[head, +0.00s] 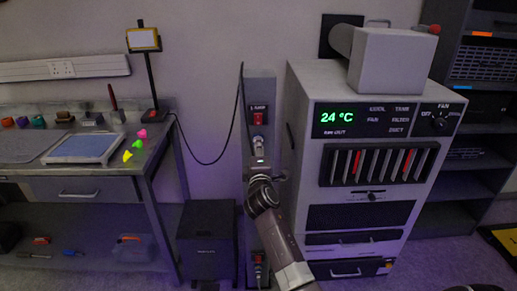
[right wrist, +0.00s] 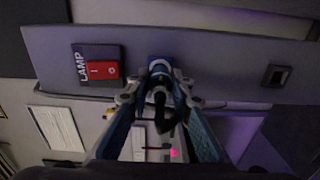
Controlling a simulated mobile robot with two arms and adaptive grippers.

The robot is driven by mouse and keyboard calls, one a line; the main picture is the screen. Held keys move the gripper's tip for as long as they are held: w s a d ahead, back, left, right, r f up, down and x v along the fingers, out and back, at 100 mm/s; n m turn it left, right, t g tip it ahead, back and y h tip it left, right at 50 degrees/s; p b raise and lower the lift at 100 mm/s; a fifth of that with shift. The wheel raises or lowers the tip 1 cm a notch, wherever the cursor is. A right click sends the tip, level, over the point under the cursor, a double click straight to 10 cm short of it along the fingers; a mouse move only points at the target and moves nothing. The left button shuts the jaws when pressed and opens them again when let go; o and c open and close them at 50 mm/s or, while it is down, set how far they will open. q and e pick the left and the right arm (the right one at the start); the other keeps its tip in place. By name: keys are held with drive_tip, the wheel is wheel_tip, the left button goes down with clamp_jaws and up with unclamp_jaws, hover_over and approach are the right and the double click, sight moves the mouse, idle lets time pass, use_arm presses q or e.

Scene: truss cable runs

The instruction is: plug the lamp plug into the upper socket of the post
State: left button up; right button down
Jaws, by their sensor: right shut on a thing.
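The grey post (head: 260,88) stands against the wall between the bench and the cabinet. Its upper part carries a label and a red switch (head: 258,117); the wrist view shows the LAMP label (right wrist: 81,64) beside the switch. My right gripper (head: 258,163) is at the post just below this switch. In the wrist view its fingers (right wrist: 158,98) are shut on the dark lamp plug (right wrist: 159,86), which lines up with the blue upper socket (right wrist: 160,63). Plug and socket overlap there; I cannot tell how deep the plug sits. My left gripper is not in view.
The yellow-topped lamp (head: 143,40) stands on the bench (head: 150,160); its black cable (head: 205,162) hangs in a loop toward the post. A lower socket (head: 258,260) is near the floor. A dark bin (head: 206,240) and a grey cabinet (head: 305,190) flank the post.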

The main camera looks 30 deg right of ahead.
drive_tip(key=shift+x, duration=0.8)
idle(0.8)
drive_tip(key=shift+m+b, duration=0.8)
drive_tip(key=shift+m, duration=0.1)
drive_tip(key=shift+r+m, duration=0.1)
drive_tip(key=shift+m, duration=0.5)
drive_tip(key=shift+m+b, duration=0.7)
drive_tip(key=shift+m, duration=0.3)
drive_tip(key=shift+r+m, duration=0.25)
drive_tip(key=shift+m, duration=0.15)
